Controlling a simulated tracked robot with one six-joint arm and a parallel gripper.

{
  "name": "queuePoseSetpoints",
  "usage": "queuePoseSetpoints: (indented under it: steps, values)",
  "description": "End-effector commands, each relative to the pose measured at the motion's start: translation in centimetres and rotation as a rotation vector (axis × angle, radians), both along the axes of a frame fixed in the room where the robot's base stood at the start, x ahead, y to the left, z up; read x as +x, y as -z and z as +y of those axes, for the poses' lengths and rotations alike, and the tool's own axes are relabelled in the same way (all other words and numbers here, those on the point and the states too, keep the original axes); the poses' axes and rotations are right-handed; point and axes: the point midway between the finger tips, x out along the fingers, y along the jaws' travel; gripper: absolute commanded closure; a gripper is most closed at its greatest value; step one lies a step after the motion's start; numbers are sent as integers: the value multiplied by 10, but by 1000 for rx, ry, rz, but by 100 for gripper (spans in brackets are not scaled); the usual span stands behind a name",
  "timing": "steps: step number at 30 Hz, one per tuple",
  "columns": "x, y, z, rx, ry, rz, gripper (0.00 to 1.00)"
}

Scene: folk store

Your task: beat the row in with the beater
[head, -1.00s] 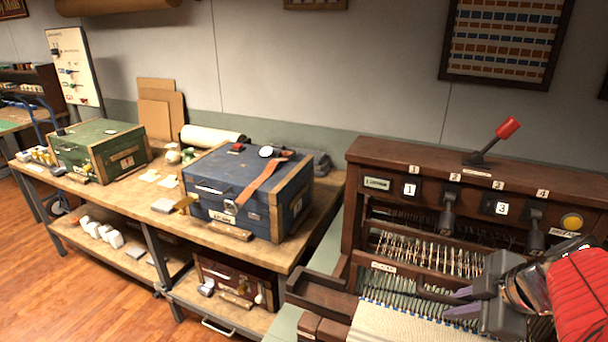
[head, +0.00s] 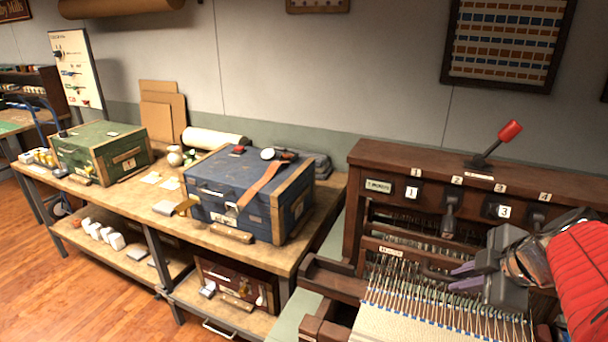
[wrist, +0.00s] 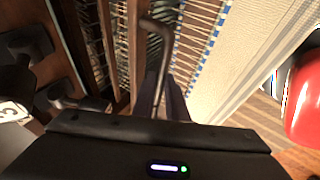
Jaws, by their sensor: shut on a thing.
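The beater (head: 372,246) is a dark wooden bar with a small label, lying across the loom's threads. Its dark bent handle (head: 435,273) shows between the bar and my gripper (head: 466,276). My gripper is shut on this handle; in the wrist view the handle (wrist: 156,30) runs down between the fingers (wrist: 163,95). The cream cloth (head: 405,325) lies nearer to me. A row with blue marks (wrist: 203,65) runs along the cloth's edge. A stretch of bare threads (head: 400,285) lies between the beater and the cloth. My gripper hides the beater's right part.
The loom frame (head: 440,165) stands behind, with numbered levers and a red-knobbed lever (head: 510,131) on top. A workbench (head: 130,190) to the left holds a blue case (head: 225,185) and a green case (head: 95,150). A red rounded thing (wrist: 305,100) shows at the wrist view's right.

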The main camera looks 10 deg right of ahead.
Motion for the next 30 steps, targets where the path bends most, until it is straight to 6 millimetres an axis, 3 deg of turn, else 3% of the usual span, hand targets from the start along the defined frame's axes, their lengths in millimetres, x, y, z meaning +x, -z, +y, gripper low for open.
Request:
queuePoseSetpoints:
  steps: [21, 30]
  values:
    - [41, 0, -31, -3, 6, 0, 98]
    - [44, -1, -33, -2, 9, -4, 97]
